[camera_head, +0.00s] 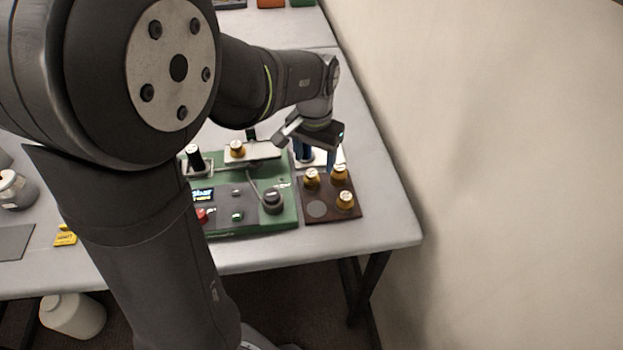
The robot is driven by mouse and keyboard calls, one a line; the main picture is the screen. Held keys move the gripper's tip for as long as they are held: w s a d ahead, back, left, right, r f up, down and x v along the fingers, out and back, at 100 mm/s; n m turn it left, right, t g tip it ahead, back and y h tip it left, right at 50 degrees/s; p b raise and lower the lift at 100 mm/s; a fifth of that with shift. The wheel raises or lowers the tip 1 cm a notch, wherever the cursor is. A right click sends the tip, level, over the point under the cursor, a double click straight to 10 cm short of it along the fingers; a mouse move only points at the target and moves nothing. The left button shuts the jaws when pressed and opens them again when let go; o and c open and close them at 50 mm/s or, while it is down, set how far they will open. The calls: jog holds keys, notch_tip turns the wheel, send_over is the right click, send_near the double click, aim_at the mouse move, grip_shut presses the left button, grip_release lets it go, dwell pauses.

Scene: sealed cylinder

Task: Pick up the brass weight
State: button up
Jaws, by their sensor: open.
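Three brass weights with pale tops stand on a dark brown board at the right of the table: one at the back left (311,178), one at the back right (339,174) and one at the front right (345,200). The front left of the board (329,217) shows an empty grey round spot. Another brass weight (236,150) stands on a pale plate on the green apparatus. My gripper (318,160) is open, its blue fingers pointing down just behind or above the back weights. Its exact height and any contact are hard to tell.
The green apparatus (285,216) has a dark knob (273,200), a red button (202,214), a small display and a black cylinder (194,157). A white wall (480,150) stands to the right. The table's front right corner (395,231) is clear.

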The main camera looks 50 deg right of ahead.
aim_at(312, 173)
jog(key=shift+w+a+f, duration=0.1)
jog(key=shift+a+f, duration=0.1)
jog(key=shift+f, duration=1.2)
jog(key=shift+a+f, duration=0.15)
jog(key=shift+f, duration=1.2)
jog(key=shift+c, duration=0.4)
jog(key=c, duration=1.2)
jog(key=shift+r, duration=0.2)
